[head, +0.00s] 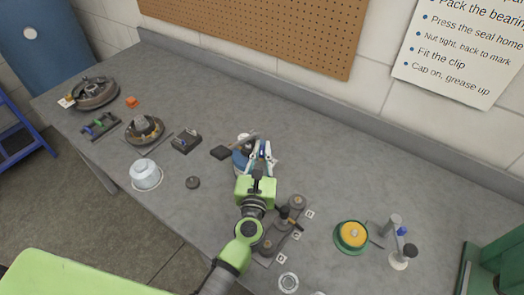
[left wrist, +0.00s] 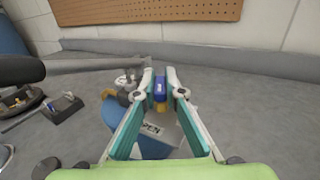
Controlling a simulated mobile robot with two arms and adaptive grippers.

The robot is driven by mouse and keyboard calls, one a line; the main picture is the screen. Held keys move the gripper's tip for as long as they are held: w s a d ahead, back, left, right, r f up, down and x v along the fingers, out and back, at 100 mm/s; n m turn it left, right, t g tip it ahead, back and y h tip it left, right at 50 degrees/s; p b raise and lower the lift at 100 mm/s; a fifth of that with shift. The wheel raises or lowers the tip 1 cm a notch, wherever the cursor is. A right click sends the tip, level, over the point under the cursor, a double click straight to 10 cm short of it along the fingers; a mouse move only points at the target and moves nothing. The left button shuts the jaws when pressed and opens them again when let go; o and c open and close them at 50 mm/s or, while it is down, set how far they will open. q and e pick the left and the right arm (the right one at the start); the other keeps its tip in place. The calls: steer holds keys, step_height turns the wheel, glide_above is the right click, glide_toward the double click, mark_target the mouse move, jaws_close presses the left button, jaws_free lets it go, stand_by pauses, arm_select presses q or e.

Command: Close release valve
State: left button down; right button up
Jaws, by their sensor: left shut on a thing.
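My left gripper (head: 262,152) is over a blue canister (head: 240,163) near the middle of the bench. In the left wrist view its two fingers (left wrist: 160,82) are closed around a small blue valve knob (left wrist: 159,90) with a brass-coloured part under it. The canister (left wrist: 155,148) shows below, between and beside the fingers. A white label (left wrist: 155,129) there reads "PEN", its first letter seemingly cut off. A dark lever with a grey bar (head: 222,152) sticks out to the left of the canister top. The knob's exact angle is hard to tell. My right gripper is not in view.
On the grey bench (head: 330,165), a white pot (head: 146,174), a bearing plate (head: 144,129) and a small dark block (head: 186,142) stand left. A yellow-topped green tin (head: 351,236) stands right. A pegboard (head: 270,30) hangs behind.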

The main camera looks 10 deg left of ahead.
arm_select(q)
steer(key=shift+y, duration=0.4)
steer(key=c, duration=2.1)
jaws_free()
steer(key=shift+s, duration=0.15)
steer(key=s+d, duration=0.1)
steer(key=s, duration=1)
steer(key=shift+s+d, duration=0.3)
steer(key=shift+s, duration=0.05)
steer(key=shift+o, duration=0.4)
